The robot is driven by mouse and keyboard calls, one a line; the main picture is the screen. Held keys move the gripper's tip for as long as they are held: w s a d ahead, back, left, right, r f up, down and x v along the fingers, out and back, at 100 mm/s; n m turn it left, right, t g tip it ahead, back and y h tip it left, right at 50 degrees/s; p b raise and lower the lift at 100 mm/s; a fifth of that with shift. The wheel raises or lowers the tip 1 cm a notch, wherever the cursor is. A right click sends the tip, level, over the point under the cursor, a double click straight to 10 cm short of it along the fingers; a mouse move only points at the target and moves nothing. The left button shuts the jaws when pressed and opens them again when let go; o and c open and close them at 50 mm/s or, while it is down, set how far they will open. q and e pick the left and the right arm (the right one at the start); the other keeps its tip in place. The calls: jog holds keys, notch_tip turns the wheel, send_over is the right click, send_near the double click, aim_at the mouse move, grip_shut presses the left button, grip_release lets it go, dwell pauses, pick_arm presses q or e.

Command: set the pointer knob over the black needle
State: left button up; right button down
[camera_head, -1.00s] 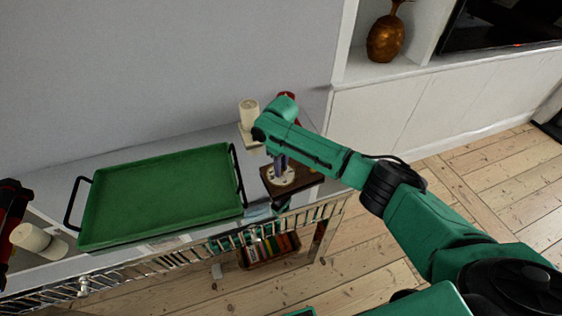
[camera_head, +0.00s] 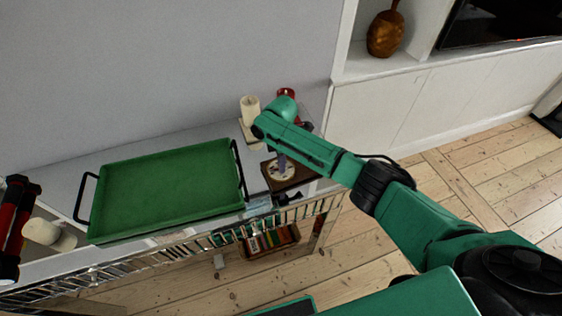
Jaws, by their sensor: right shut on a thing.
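A brown block (camera_head: 297,181) with a pale round dial (camera_head: 273,173) on it stands on the white table at its right end. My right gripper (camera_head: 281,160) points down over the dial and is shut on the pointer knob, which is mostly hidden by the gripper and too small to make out. The black needle cannot be told apart at this size. My left gripper is not in view.
A green tray (camera_head: 165,192) with black handles fills the table's middle. A cream candle (camera_head: 250,108) and a red object (camera_head: 287,93) stand behind my right gripper. Another cream cylinder (camera_head: 47,234) and a red-and-black object (camera_head: 14,228) are at the left end.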

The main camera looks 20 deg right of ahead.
jog(key=shift+r+n, duration=0.1)
jog(key=shift+n, duration=1.2)
jog(key=c, duration=0.7)
grip_release()
jog(key=shift+c, duration=0.2)
notch_tip(320, 180, up, 15)
jog(key=b, duration=0.1)
jog(key=shift+f+b, duration=0.2)
jog(key=shift+b, duration=0.1)
